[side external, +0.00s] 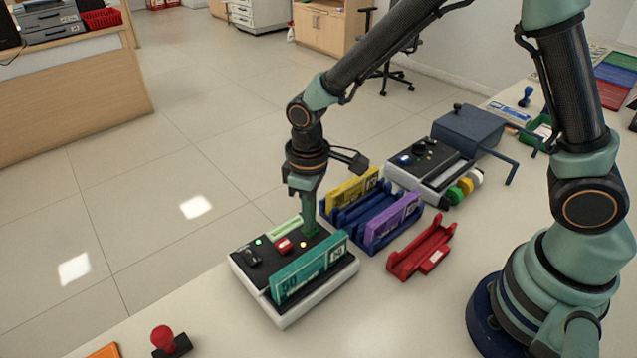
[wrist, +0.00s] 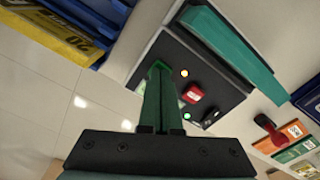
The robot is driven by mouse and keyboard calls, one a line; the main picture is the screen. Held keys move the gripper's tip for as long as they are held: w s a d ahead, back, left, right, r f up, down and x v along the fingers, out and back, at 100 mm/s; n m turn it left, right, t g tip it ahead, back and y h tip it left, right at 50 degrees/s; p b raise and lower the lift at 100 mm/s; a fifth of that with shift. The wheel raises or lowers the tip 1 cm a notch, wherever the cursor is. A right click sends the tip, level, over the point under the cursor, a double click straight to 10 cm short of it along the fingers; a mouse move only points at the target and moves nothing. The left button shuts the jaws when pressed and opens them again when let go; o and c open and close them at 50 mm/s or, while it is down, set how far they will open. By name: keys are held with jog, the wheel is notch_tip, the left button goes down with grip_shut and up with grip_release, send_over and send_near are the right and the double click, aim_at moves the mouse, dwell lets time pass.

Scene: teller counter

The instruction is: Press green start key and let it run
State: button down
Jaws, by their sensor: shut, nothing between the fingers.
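A note-counting machine (side external: 345,270) with a black top and white base stands on the counter, holding a teal bundle marked 50 (side external: 300,275). Its top has a red key (side external: 284,245), a lit green lamp (side external: 258,241) and a lit yellow lamp (side external: 303,244). The red key also shows in the wrist view (wrist: 193,93), beside both lamps. My gripper (side external: 310,232) is shut and empty, pointing down with its tips at the panel, right of the red key. I see no separate green key; the fingertips cover that spot. Contact cannot be told.
A blue rack (side external: 378,236) with yellow and purple bundles stands close right of my gripper. A red holder (side external: 422,247), another machine (side external: 420,165) and a dark blue cranked box (side external: 468,130) lie beyond. A red-handled stamp (side external: 165,340) is at the front.

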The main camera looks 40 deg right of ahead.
notch_tip(320, 180, up, 9)
dwell(1.3)
jog(key=s+d+r+m+t, duration=0.2)
jog(key=s+d+r+m, duration=0.1)
jog(key=d, duration=0.4)
jog(key=s+d+r+m+t, duration=0.3)
jog(key=s+d+r, duration=0.1)
jog(key=d+r, duration=0.3)
jog(key=shift+s+d+t, duration=0.3)
jog(key=shift+s+d, duration=0.1)
